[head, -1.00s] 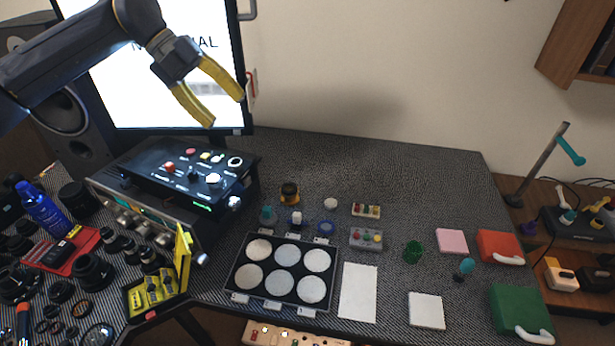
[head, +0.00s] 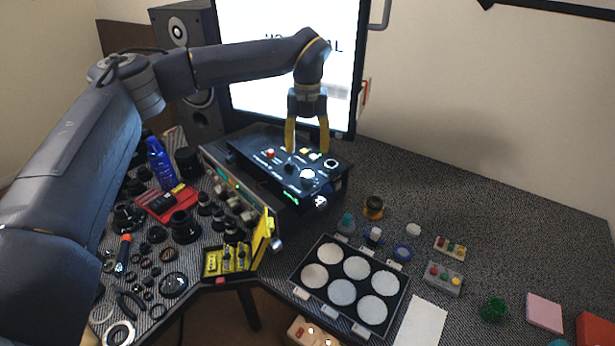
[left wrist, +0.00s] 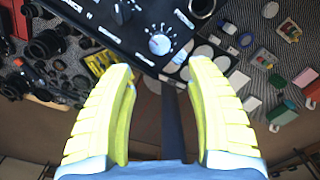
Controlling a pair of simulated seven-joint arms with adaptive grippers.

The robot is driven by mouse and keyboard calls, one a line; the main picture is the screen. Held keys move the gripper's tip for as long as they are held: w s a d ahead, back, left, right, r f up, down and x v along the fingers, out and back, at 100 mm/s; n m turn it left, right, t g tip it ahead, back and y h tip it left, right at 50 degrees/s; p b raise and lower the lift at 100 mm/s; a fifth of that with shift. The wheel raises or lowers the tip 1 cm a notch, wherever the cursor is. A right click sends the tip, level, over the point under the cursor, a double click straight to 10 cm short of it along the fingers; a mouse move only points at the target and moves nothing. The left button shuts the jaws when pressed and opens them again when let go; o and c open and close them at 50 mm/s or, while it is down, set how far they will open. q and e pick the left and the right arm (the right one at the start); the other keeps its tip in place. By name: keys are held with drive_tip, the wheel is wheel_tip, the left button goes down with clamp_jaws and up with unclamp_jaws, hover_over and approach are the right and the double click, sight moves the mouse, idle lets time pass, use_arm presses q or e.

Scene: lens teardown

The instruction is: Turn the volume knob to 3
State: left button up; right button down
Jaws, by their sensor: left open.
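A black control panel (head: 262,160) lies on top of a device on the desk, below the monitor. A white round knob (head: 307,174) sits near the panel's front right. In the left wrist view this white knob (left wrist: 159,44) is ringed by scale marks; I cannot read the numbers or its setting. A dark knob (left wrist: 122,12) is to its left. My left gripper (head: 307,148) has yellow fingers spread apart, pointing down over the panel, empty. In the left wrist view the white knob shows beyond and between the fingertips (left wrist: 161,66), apart from them. My right gripper is out of view.
A red button (head: 270,154) and a dark ring (head: 330,163) are also on the panel. The monitor (head: 285,60) stands close behind my gripper. A yellow holder (head: 228,262) and a tray of pale discs (head: 348,243) lie in front. Lens parts crowd the left.

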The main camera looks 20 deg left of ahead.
sight(307, 175)
use_arm(q)
wheel_tip(307, 175, down, 11)
idle(0.5)
drive_tip(key=shift+c, duration=0.5)
clamp_jaws()
